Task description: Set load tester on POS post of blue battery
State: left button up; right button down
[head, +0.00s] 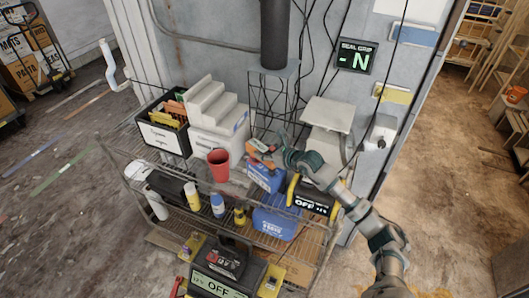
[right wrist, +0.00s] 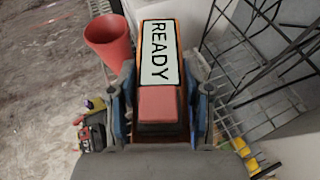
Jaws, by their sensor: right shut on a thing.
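The load tester (head: 262,151), orange and dark, is held by my right gripper (head: 284,157) above a blue battery (head: 265,177) on the cart's upper shelf. In the right wrist view the tester (right wrist: 160,55) has a white READY panel, an orange edge and a red block at its near end. The fingers of my right gripper (right wrist: 162,110) close on both sides of the red block. I cannot tell whether the tester touches the battery. The battery's posts are hidden or too small to make out. My left gripper is not in view.
A red cup (head: 219,165) stands left of the battery; it also shows in the right wrist view (right wrist: 108,42). A black-and-yellow OFF unit (head: 312,199) sits to the right. White stepped blocks (head: 210,105) and a wire rack (head: 268,95) stand behind. Bottles (head: 217,205) stand in front.

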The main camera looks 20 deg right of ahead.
jog(key=shift+a+f+b, duration=0.3)
jog(key=shift+b, duration=0.05)
jog(key=shift+d+f+b, duration=0.2)
jog(key=shift+f+b, duration=0.2)
jog(key=shift+f, duration=0.1)
jog(key=shift+a+f+b, duration=0.1)
jog(key=shift+f+b, duration=0.25)
jog(key=shift+f, duration=0.15)
jog(key=c, duration=0.5)
grip_release()
jog(key=shift+o, duration=0.5)
jog(key=shift+f, duration=0.15)
jog(key=v, duration=1.2)
